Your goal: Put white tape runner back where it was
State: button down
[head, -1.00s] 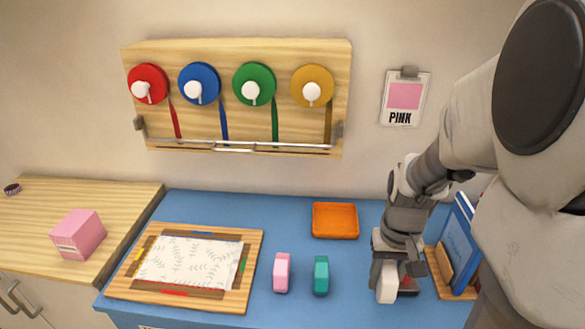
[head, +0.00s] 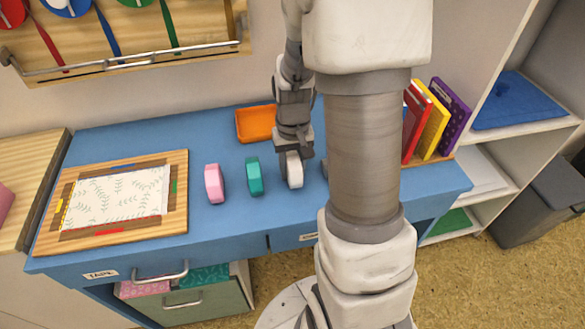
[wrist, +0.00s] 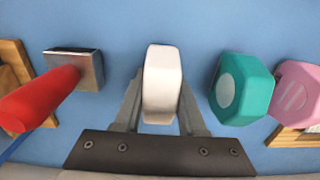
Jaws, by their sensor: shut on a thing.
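The white tape runner (head: 294,170) is between the fingers of my gripper (head: 289,155), at or just above the blue table, to the right of the teal one. In the wrist view the white runner (wrist: 162,84) stands between the two fingers of my gripper (wrist: 160,112), which are shut on it. The teal tape runner (head: 254,177) and the pink tape runner (head: 214,184) stand in a row to its left in the head view. The wrist view shows the teal runner (wrist: 240,90) and pink runner (wrist: 298,90) on the right.
An orange tray (head: 254,124) lies behind the row. A wooden board (head: 178,200) with patterned paper is at left. Books (head: 430,120) stand at right. In the wrist view, a red-handled thing (wrist: 40,98) with a metal block lies beside the white runner.

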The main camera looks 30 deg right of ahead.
aim_at(293, 157)
jog(key=shift+f, duration=0.15)
jog(key=shift+c, duration=2.4)
grip_release()
notch_tip(293, 157, up, 12)
jog(key=p, duration=0.3)
jog(key=shift+r, duration=0.2)
jog(key=s+a+r+n+t, duration=0.3)
jog(key=s+a+r+t, duration=0.2)
jog(key=s+a+r, duration=0.5)
notch_tip(293, 157, up, 2)
jog(key=shift+s+a+r+t, duration=0.15)
jog(key=shift+s+a+t, duration=0.2)
jog(key=shift+s, duration=0.85)
